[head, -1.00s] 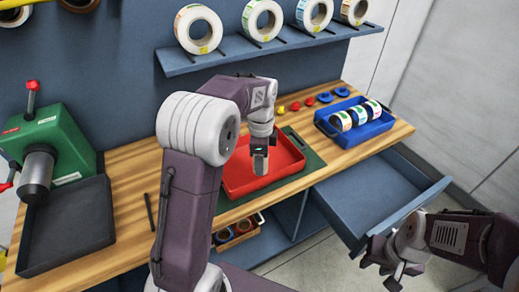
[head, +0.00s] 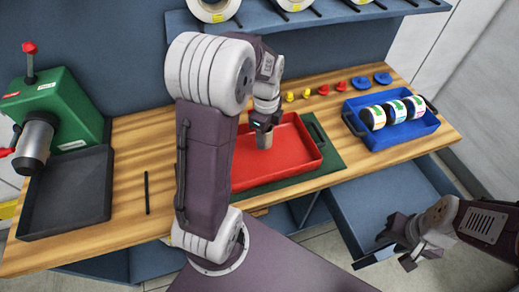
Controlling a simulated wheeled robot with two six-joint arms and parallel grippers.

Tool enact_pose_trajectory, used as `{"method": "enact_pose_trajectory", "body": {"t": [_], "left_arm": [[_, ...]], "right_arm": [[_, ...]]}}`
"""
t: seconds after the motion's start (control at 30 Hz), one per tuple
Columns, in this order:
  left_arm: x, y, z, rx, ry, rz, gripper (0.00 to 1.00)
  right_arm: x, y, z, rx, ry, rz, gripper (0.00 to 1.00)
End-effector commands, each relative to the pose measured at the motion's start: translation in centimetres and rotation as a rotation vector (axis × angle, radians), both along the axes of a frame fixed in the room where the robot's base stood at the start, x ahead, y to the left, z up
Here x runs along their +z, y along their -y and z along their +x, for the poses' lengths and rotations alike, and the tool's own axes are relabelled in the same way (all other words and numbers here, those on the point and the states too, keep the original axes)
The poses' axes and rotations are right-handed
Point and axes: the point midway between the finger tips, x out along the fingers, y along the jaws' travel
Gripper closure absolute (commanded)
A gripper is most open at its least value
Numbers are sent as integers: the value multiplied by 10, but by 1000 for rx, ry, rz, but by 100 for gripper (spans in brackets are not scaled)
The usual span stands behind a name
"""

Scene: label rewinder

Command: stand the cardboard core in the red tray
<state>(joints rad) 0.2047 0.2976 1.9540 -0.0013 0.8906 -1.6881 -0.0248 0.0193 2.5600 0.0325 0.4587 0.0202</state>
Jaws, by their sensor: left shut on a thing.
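I cannot tell whether the core's lower end touches the tray floor. The red tray lies on a dark green mat (head: 325,152) on the wooden bench, and my left arm hides its left side. My right gripper (head: 385,256) is empty at the lower right, in front of the open drawer, with its fingers apart.
A green rewinder (head: 55,115) with a dark tray (head: 68,195) stands at the left. A blue bin (head: 421,134) with several label rolls is at the right. Small coloured knobs (head: 323,90) line the bench's back. A blue drawer (head: 370,210) stands open below the bench.

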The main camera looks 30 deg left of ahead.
Motion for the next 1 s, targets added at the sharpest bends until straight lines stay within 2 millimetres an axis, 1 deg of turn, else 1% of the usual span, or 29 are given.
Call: {"method": "enact_pose_trajectory", "body": {"t": [0.03, 0.1, 0.27, 0.3, 0.4, 0.5, 0.57, 0.77, 0.9, 0.93, 1.0], "left_arm": [[-7, -6, -8, 3, -1, 0, 97], [-11, -11, -14, 2, 0, 0, 97], [-14, -15, -19, 0, 1, 0, 97], [-17, -14, -19, -1, 0, 0, 97], [-37, -14, -20, -1, -4, -1, 97], [-51, -14, -19, -1, -1, 0, 97], [-54, -14, -19, -1, -1, 0, 97], [-54, -14, -19, -1, 1, 0, 97], [-58, -14, -19, -1, 0, 0, 97], [-57, -14, -19, -1, 1, 0, 53], [-57, -14, -19, -1, 1, 0, 37]], "right_arm": [[-3, 0, 0, 0, 0, 0, 64], [-3, 0, 0, 0, 0, 0, 64], [-3, 0, 0, 0, 0, 0, 64], [-4, 0, 0, 0, 0, 0, 64], [-9, 0, 0, 0, 0, 0, 64], [-11, 0, 0, 0, 0, 0, 64], [-11, 0, 0, 0, 0, 0, 64], [-10, 0, 0, 0, 0, 0, 64], [-13, 0, 0, 0, 0, 0, 64], [-12, 0, 0, 0, 0, 0, 64], [-12, 0, 0, 0, 0, 0, 64]]}}
